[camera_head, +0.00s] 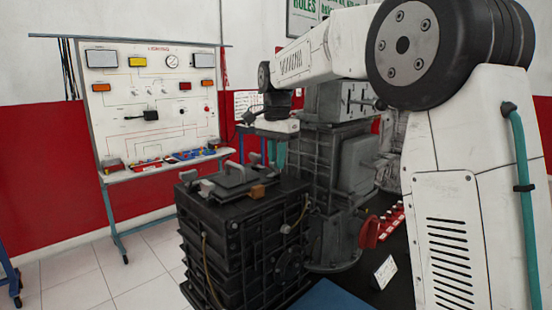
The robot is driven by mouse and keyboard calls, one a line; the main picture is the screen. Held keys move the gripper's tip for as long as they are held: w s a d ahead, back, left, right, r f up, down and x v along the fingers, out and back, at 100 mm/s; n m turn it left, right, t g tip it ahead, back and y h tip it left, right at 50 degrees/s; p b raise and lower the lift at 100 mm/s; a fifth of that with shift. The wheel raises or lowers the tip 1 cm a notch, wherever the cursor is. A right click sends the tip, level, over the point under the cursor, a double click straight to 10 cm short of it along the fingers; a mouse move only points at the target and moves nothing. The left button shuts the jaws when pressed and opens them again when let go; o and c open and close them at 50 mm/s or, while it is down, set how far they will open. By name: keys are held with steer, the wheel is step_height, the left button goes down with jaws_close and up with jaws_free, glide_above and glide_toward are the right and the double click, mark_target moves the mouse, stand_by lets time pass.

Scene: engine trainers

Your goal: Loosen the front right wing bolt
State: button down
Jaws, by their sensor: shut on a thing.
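A black ribbed box-shaped unit (245,235) stands in front of me. On its top is a dark cover plate with a raised handle (233,172). Small wing bolts sit around the plate: two grey ones at the left, an orange-brown one (257,191) at the near right and a dark one (255,158) at the far right. My arm reaches in from the right, and my gripper (264,135) hangs over the unit's far right side. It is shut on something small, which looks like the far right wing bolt. The fingertips and their contact are too small and dark to make out.
A tall grey engine block (335,160) with a red handle (369,232) stands close right of the unit. A white trainer panel (152,95) on a stand is behind at the left. Tiled floor is clear at the left. My arm hides much of the right.

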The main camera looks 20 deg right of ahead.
steer(key=n, duration=0.8)
steer(key=shift+n, duration=0.4)
steer(key=n, duration=0.3)
steer(key=shift+n, duration=2.3)
steer(key=c, duration=1.4)
jaws_free()
steer(key=shift+r, duration=0.15)
